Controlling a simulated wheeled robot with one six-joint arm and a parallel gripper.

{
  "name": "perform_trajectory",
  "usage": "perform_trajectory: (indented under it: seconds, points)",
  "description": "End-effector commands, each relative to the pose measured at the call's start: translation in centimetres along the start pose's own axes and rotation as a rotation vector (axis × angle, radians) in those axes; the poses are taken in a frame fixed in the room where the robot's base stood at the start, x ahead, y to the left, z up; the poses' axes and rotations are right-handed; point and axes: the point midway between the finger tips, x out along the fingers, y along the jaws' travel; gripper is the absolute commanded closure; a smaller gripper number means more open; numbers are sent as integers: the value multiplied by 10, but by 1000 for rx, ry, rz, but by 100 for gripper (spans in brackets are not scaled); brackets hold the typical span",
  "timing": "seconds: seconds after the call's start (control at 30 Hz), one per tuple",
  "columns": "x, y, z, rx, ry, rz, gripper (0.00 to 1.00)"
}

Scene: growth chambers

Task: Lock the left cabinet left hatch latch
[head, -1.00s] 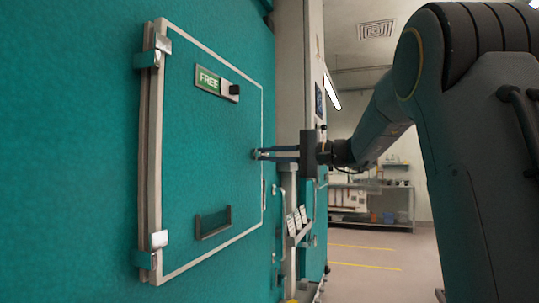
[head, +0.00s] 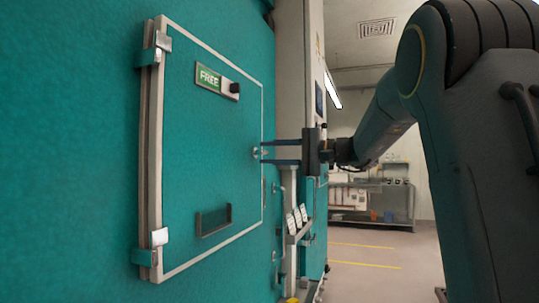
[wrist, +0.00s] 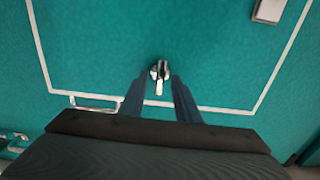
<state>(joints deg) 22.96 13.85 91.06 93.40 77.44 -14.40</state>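The left cabinet's left hatch (head: 180,130) is a teal panel with a pale border, lying closed against the cabinet wall. Its latch (head: 256,153) is a small metal knob near the hatch's right edge. In the wrist view the latch (wrist: 160,70) has a short pale lever pointing down the picture, toward the border line. My gripper (head: 264,152) is open and empty at the latch. In the wrist view my gripper (wrist: 158,82) has one finger on each side of the lever, with teal showing between. I cannot tell whether the fingertips touch it.
A green FREE sign (head: 208,78) with a black knob (head: 235,88) sits on the hatch, above a recessed pull (head: 213,221). Metal hinges (head: 160,238) are at the left. A vertical handle (head: 283,230) stands below my gripper. The floor (head: 375,280) at right is clear.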

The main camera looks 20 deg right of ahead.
Motion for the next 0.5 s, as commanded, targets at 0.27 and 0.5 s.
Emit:
perform_trajectory:
  seconds: [0.27, 0.5]
  points:
    - [-45, 2, -1, -1, 3, 0, 70]
    - [-70, 1, 0, 0, 1, 0, 70]
